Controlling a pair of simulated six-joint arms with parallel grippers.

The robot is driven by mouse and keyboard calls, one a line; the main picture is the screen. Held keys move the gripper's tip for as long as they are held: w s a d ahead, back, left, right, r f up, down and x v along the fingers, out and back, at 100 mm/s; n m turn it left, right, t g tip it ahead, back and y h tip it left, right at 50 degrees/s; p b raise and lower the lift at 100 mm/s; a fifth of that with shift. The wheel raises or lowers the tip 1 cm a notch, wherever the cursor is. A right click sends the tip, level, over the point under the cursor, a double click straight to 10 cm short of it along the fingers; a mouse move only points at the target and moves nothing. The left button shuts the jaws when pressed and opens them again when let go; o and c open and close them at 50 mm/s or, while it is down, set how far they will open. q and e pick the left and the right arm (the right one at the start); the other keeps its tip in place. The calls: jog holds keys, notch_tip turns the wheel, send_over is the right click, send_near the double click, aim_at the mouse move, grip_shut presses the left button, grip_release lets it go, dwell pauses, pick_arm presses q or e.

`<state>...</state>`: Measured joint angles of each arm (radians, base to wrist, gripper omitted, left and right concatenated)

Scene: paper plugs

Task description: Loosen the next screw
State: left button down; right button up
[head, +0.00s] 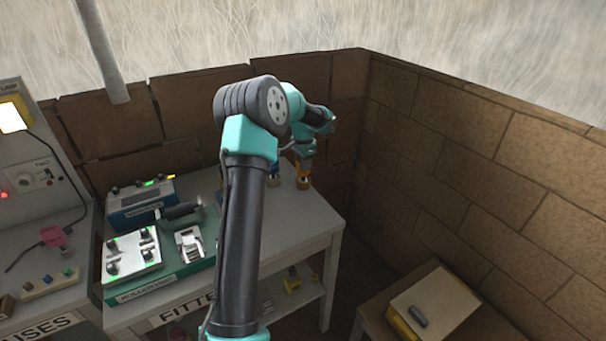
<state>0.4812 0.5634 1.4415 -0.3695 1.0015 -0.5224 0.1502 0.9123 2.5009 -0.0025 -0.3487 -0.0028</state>
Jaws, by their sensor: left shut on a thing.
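My left gripper (304,152) is at the back right of the fitting bench (317,222), pointing down. It is shut on a small orange tool (301,170), whose lower end is at a round tan holder (303,184). I cannot tell whether the tool is in the holder or just above it. A white plate (131,266) with several dark screws or knobs and green marks sits on a green box at the front left of the bench. My right gripper is not in view.
A dark tool (180,211) lies beside the white plate, near a small white bracket (190,245). A blue box (140,208) stands behind. My arm hides the bench's middle. A side table with a pale board (438,301) is at the lower right, by brick walls.

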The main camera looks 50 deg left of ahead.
pick_arm(q)
jog(key=shift+r, duration=0.15)
jog(key=shift+r, duration=3.4)
jog(key=shift+a, duration=0.1)
